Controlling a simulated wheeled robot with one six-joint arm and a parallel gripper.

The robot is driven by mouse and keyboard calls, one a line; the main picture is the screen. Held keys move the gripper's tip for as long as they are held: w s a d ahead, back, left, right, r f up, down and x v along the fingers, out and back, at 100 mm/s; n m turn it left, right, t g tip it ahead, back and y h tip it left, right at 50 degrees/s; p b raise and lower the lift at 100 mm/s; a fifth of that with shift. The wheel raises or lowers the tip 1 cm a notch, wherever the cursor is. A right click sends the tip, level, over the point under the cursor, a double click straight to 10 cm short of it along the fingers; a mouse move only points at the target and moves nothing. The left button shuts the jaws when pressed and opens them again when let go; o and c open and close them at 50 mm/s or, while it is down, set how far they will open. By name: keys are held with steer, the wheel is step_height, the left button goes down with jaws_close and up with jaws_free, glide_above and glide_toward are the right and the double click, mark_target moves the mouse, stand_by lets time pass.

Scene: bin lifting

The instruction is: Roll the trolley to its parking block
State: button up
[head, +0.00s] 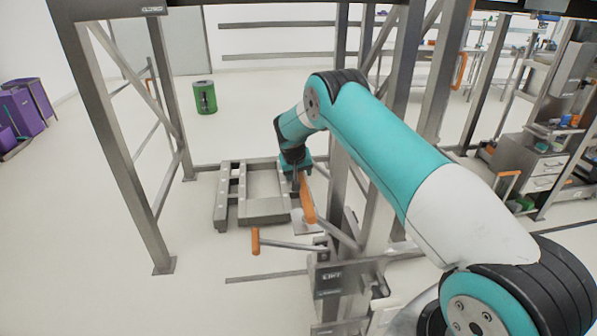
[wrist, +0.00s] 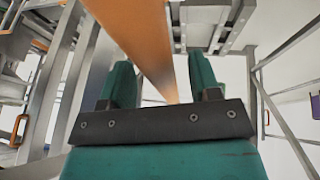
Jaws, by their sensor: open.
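A low grey steel platform (head: 264,208), which looks like the trolley, stands on the floor inside the frame. An upright orange handle bar (head: 307,199) stands at its right side; I cannot tell how they join. My gripper (head: 297,178) is at the upper part of this bar, its tips partly hidden by my arm. In the wrist view my gripper (wrist: 160,68) is open, and the orange bar (wrist: 140,28) runs between its two teal fingers without being clamped. I cannot pick out the parking block with certainty.
A steel post (head: 158,235) stands left of the platform. An orange-handled lever (head: 256,241) sticks out from a station marked LIFT (head: 333,279) in front. A green bin (head: 204,97) and purple bins (head: 22,112) stand farther off. Floor at left is clear.

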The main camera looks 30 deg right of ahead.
jaws_close()
steer(key=shift+a, duration=0.1)
